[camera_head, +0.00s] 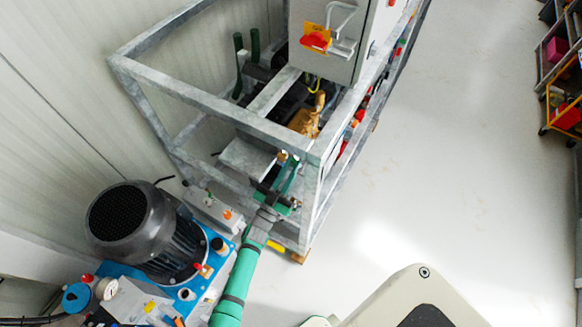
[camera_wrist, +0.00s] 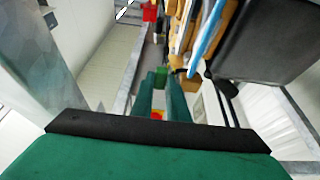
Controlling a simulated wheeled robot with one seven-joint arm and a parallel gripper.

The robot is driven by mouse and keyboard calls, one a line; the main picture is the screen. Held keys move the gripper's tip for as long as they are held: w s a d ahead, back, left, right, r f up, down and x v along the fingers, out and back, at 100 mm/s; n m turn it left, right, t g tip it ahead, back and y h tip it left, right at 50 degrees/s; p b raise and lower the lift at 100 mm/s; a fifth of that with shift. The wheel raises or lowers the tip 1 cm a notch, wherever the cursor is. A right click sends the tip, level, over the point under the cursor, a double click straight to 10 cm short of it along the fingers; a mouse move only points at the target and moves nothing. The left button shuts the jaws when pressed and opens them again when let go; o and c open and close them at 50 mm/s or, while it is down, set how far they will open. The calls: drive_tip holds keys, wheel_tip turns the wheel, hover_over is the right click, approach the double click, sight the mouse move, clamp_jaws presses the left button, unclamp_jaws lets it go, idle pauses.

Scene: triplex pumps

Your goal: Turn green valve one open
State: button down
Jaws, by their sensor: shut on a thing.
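My gripper (camera_head: 283,172) is at the near corner of the grey metal frame, in front of the pump skid. In the wrist view its two green fingers (camera_wrist: 161,88) reach forward, close together, shut on a small green piece (camera_wrist: 160,77) that looks like the green valve handle. A small red and yellow spot (camera_wrist: 157,116) shows between the fingers. In the head view the gripper mostly hides the held handle, so its angle cannot be told. Two dark green upright handles (camera_head: 240,62) stand further back inside the frame, apart from the gripper.
The metal frame (camera_head: 215,103) surrounds the gripper's work area. A grey cabinet with a red switch (camera_head: 314,41) stands above it. A black motor (camera_head: 150,230) on a blue base is at lower left.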

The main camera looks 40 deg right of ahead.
drive_tip(key=c, duration=2)
unclamp_jaws()
drive_tip(key=v, duration=1)
drive_tip(key=shift+s+a+f, duration=0.15)
drive_tip(key=shift+a, duration=0.2)
drive_tip(key=shift+a, duration=0.1)
